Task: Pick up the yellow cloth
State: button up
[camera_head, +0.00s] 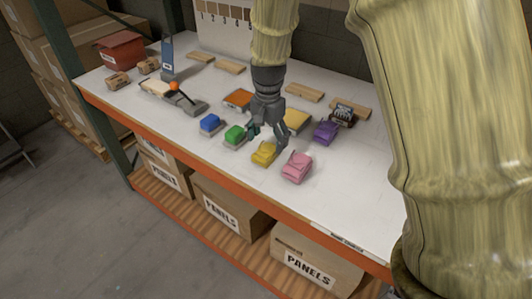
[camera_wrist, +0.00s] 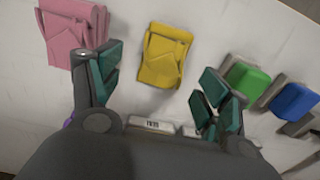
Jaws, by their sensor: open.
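The yellow cloth (camera_head: 264,153) lies folded on the white shelf top near its front edge, between the pink cloth (camera_head: 297,167) and the green block (camera_head: 234,134). In the wrist view the yellow cloth (camera_wrist: 165,55) lies beyond and between my fingertips, with clear space on both sides. My gripper (camera_head: 268,138) is open and empty. It hangs above the shelf, just behind the yellow cloth in the head view. Its teal finger pads also show in the wrist view (camera_wrist: 163,80). Nothing is between the pads.
The pink cloth (camera_wrist: 72,32) is by the left finger, and the green block (camera_wrist: 246,78) and blue block (camera_wrist: 294,101) are by the right finger. A purple cloth (camera_head: 326,132) and a yellow panel (camera_head: 296,121) lie behind. Orange beam (camera_head: 210,168) edges the shelf front.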

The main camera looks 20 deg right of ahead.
aim_at(265, 151)
jog(key=f, duration=0.1)
jog(key=a+f+p, duration=0.1)
jog(key=shift+s+f, duration=0.15)
jog(key=shift+f, duration=0.2)
jog(key=shift+s+d+f, duration=0.1)
jog(key=shift+s+f, duration=0.1)
jog(key=shift+s, duration=0.1)
jog(key=shift+f, duration=0.4)
jog(key=shift+w+f, duration=0.4)
jog(key=shift+f, duration=0.2)
jog(key=shift+s+r, duration=0.15)
jog(key=shift+s, duration=0.15)
jog(key=shift+c, duration=0.8)
jog(key=shift+w, duration=0.2)
jog(key=c, duration=0.7)
jog(key=shift+s, duration=0.1)
jog(key=shift+c, duration=0.8)
